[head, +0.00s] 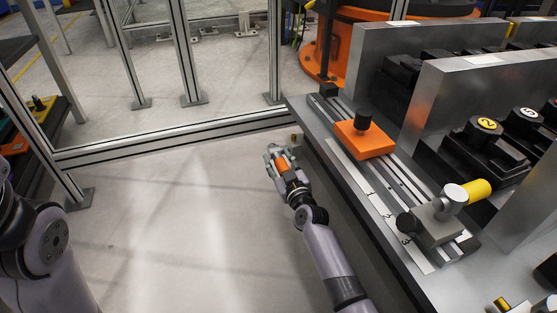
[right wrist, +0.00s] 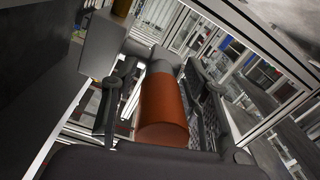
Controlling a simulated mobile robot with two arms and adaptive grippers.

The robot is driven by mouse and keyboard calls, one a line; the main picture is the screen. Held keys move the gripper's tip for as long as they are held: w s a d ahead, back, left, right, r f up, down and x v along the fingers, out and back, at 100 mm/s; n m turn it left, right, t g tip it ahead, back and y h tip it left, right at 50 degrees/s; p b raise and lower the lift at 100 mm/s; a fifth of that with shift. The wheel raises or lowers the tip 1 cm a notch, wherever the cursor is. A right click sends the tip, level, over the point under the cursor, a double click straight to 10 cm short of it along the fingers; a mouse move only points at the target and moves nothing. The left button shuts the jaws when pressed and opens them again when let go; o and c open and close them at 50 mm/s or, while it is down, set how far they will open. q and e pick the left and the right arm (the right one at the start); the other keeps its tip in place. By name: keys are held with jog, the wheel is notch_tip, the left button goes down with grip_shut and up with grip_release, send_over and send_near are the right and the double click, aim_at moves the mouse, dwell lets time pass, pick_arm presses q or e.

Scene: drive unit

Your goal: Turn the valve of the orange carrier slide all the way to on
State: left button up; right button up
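The orange carrier slide (head: 365,138) with a black knob (head: 362,119) sits on the rail on the grey bench. At the bench's left side, in the head view, is an orange cylindrical handle (head: 282,165). In the right wrist view this orange handle (right wrist: 164,110) joins a grey round fitting (right wrist: 158,53). My right gripper (head: 280,158) has its fingers on either side of the handle. In the right wrist view the fingers (right wrist: 160,88) look spread, with a gap on the left. The far contact is hard to see. My left gripper is outside the view.
A grey block with a yellow-handled valve (head: 478,190) stands at the rail's near end. Tall metal plates (head: 475,85) and numbered black units (head: 485,125) stand right of the rail. Aluminium fence posts (head: 185,60) stand behind. The floor left of the bench is clear.

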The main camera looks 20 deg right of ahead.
grip_shut()
dwell(0.6)
